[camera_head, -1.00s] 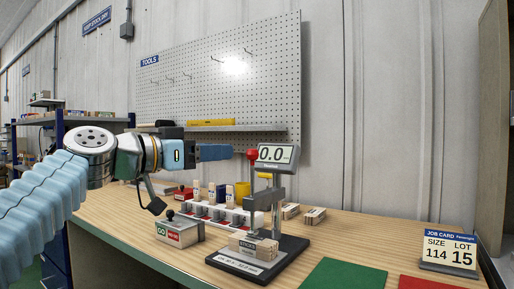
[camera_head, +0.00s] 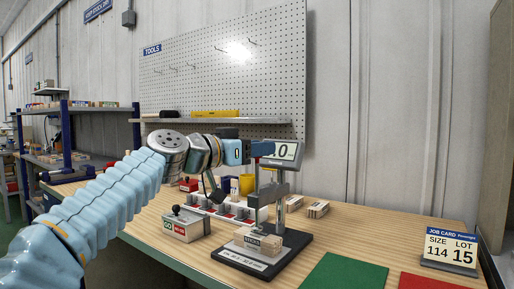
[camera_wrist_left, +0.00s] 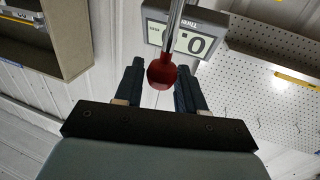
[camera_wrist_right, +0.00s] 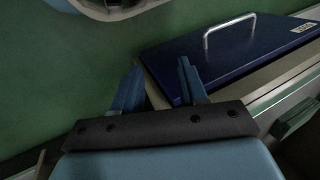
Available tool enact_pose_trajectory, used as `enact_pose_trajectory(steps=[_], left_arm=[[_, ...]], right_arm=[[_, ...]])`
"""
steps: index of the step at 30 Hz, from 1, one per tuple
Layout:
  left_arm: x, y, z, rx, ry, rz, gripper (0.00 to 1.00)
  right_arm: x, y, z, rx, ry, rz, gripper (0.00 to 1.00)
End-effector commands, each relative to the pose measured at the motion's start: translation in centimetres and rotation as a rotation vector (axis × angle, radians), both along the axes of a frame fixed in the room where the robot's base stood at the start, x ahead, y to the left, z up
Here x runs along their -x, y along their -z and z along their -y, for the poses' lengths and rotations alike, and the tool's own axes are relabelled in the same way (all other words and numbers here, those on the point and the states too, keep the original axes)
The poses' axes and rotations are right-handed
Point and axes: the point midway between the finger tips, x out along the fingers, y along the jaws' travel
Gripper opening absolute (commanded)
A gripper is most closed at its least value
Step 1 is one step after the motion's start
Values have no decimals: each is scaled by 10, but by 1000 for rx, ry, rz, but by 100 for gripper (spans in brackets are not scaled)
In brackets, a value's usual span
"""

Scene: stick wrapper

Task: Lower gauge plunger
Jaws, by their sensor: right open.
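The gauge stands on the bench with a dark base (camera_head: 300,244), a grey post and a digital display (camera_head: 286,152) that is partly covered by my gripper and shows a 0. Its plunger has a red ball knob (camera_wrist_left: 162,73), hidden behind my fingers in the head view. A wooden stick block (camera_head: 268,243) lies on the base under the plunger. My left gripper (camera_head: 264,149) is at knob height. In the left wrist view its fingers are open, one on each side of the knob; contact is not clear. My right gripper (camera_wrist_right: 160,72) is open and empty, away from the gauge.
A GO/NO-GO box (camera_head: 186,226) and a white rack (camera_head: 225,208) stand left of the gauge. Small wooden blocks (camera_head: 316,209) lie behind it. A green mat (camera_head: 343,273), a red mat (camera_head: 428,281) and a job card (camera_head: 449,250) are on the right.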

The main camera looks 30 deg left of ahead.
Motion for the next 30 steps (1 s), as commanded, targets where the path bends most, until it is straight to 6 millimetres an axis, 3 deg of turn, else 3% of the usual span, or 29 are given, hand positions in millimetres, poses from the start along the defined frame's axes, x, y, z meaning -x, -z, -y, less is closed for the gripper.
enact_pose_trajectory(steps=[1,7,14,21,29,30], left_arm=[[0,0,0,0,0,0,31],[0,0,0,0,0,0,1],[0,2,0,0,0,0,0],[0,17,1,-1,3,1,0],[0,14,0,-1,2,-2,0],[0,14,0,-1,2,-2,40]], right_arm=[[0,0,0,0,0,0,43],[0,0,0,0,0,0,43],[0,2,0,0,0,0,43],[0,26,1,2,4,0,43],[0,23,1,2,4,0,43],[0,23,1,2,4,0,43]])
